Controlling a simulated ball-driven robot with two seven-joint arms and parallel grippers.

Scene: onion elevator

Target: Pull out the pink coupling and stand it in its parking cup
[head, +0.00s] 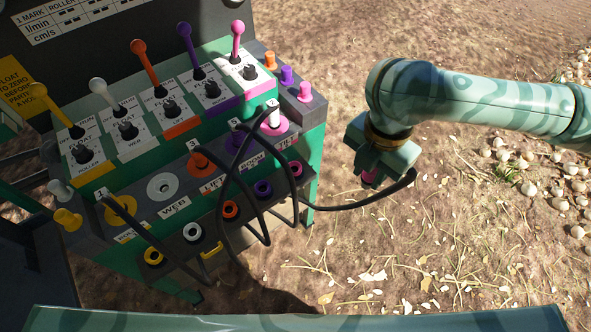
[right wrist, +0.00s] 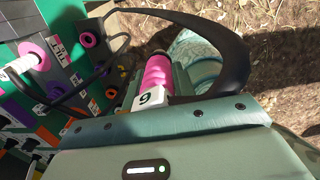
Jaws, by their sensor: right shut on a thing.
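The pink coupling (right wrist: 157,74) is held in my right gripper, with a white tag (right wrist: 152,97) on it. In the head view, only a little pink shows between the jaws of my right gripper (head: 372,176). The gripper is shut on it in the air, right of the panel and clear of it. A black hose (head: 365,203) curves from the coupling to the panel. The pink-ringed socket (head: 282,128) has a whitish plug (head: 273,111) standing in it. A pink-ringed cup (head: 296,168) is at the right end of the lower row. My left gripper is not in view.
Black hoses (head: 247,190) loop across the panel front and the lower row of yellow, white, orange and purple rings (head: 263,188). Coloured levers (head: 237,40) stand above. Orange, purple and pink knobs (head: 304,91) sit at the right edge. The ground at right is open.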

